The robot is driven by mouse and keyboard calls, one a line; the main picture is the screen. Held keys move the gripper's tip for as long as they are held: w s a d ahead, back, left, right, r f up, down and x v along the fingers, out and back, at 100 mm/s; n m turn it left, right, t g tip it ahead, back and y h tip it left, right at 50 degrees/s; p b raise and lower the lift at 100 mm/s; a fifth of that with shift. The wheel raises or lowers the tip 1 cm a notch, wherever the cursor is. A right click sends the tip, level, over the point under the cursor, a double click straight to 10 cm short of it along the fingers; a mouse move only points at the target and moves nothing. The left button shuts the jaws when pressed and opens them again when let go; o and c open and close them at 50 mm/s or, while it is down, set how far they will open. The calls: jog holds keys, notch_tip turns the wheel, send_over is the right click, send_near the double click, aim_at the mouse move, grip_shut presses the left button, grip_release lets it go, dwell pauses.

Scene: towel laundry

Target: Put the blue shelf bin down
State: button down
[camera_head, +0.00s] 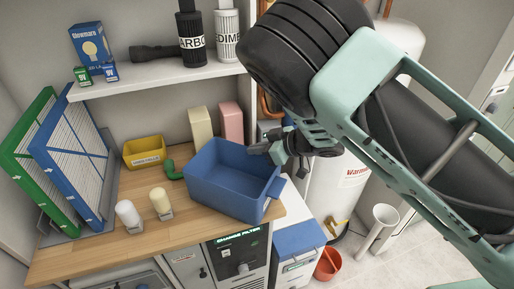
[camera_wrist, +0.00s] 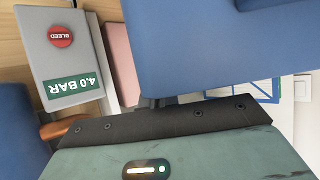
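The blue shelf bin (camera_head: 228,190) is upright and looks empty, over the right end of the wooden counter. My gripper (camera_head: 264,146) is at its back right rim, with one dark finger reaching over the rim. The fingers appear closed on the rim, though their tips are partly hidden. In the wrist view, the bin (camera_wrist: 220,45) fills the upper right, close against the gripper (camera_wrist: 155,103). The bin's lower front corner lines up with the counter's front edge. I cannot tell whether its base touches the counter.
Cream and pink boxes (camera_head: 231,122) stand behind the bin. A shelf (camera_head: 155,76) hangs above. A white tank (camera_head: 335,190) is right.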

jog(key=shift+f, duration=0.1)
jog(key=c, duration=1.7)
grip_release()
